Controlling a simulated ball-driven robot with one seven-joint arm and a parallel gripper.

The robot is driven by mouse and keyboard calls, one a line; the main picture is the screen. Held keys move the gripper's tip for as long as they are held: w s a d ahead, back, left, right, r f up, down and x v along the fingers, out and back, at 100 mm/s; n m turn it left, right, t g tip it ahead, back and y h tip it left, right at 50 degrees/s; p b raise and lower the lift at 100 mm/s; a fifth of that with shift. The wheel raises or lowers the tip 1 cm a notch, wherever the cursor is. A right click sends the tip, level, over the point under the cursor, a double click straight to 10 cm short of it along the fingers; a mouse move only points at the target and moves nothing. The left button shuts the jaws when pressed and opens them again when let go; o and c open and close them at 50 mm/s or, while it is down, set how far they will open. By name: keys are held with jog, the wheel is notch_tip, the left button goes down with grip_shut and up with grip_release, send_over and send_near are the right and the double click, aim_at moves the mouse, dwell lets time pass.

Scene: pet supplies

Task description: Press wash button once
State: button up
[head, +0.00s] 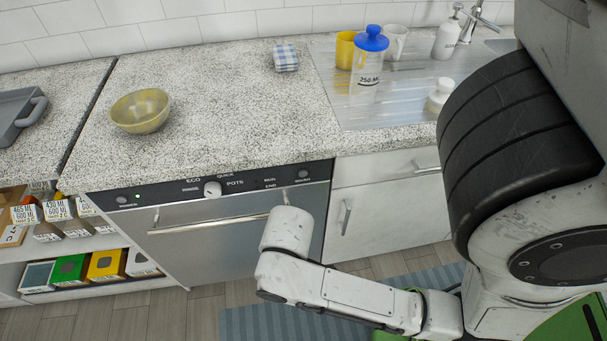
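The dishwasher (205,252) is built in under the granite counter, with its door shut. Its dark control panel (245,180) runs along the top edge. A round button (122,200) is at the panel's left end, with a small green light beside it. A white knob (212,188) is near the middle, among cycle labels such as ECO, QUICK and POTS. Another round button (303,174) is at the right end, near RUN and END; its small label is too blurred to read surely. My arm reaches in front of the dishwasher's right side, below that button. My gripper's fingers do not show.
A yellow bowl (141,110) and a folded checked cloth (285,57) are on the counter. A blue-lidded jar (368,60), cups and bottles stand by the sink. Boxes fill open shelves at left. The door's handle bar (205,226) sticks out below the panel.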

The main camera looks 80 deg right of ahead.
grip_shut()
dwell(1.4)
